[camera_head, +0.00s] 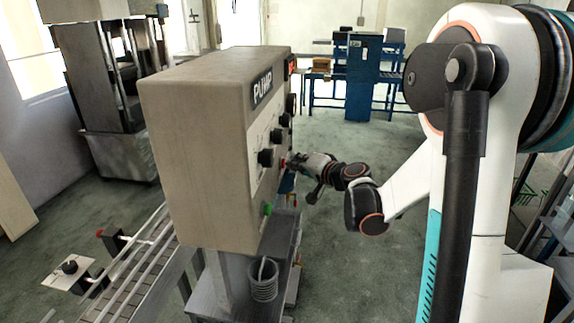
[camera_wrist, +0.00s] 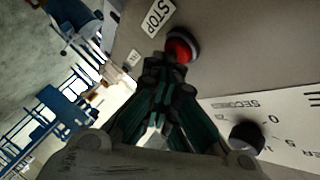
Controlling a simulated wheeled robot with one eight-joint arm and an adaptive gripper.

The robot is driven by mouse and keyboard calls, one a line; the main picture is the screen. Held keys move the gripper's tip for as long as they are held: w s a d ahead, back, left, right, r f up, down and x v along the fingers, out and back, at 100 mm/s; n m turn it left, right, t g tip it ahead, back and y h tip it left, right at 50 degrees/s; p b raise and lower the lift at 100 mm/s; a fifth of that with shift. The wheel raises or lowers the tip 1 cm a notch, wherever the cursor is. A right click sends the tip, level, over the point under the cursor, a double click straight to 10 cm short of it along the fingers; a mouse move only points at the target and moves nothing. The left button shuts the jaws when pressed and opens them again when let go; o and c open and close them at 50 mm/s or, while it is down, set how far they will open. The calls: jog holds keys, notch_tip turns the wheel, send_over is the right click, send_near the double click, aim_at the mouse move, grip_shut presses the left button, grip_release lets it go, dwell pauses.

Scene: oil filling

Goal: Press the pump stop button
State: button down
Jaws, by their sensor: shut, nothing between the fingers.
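The beige pump box (camera_head: 195,140) stands in the middle of the head view, marked PUMP on its right-facing panel. In the wrist view a red round button (camera_wrist: 181,47) in a dark ring sits beside a white STOP label (camera_wrist: 158,17). My gripper (camera_wrist: 170,68) is shut and empty, its fingertips pointing at the red button and overlapping its lower edge in the picture. I cannot tell whether they touch it. In the head view my gripper (camera_head: 290,162) is close to the panel. A green button (camera_head: 267,209) is lower on the panel.
Black knobs (camera_head: 266,157) stick out from the panel; one knob (camera_wrist: 247,136) is right of my fingers in the wrist view. A conveyor (camera_head: 130,277) runs at the lower left. A blue cabinet (camera_head: 364,80) stands at the back. The floor right of the box is open.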

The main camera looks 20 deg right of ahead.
dwell(0.4)
jog(key=shift+s+d, duration=0.55)
jog(key=shift+d, duration=0.25)
jog(key=s+d, duration=0.1)
jog(key=d, duration=0.1)
jog(key=s+d+b, duration=0.1)
jog(key=d, duration=0.1)
jog(key=shift+s, duration=0.4)
dwell(0.6)
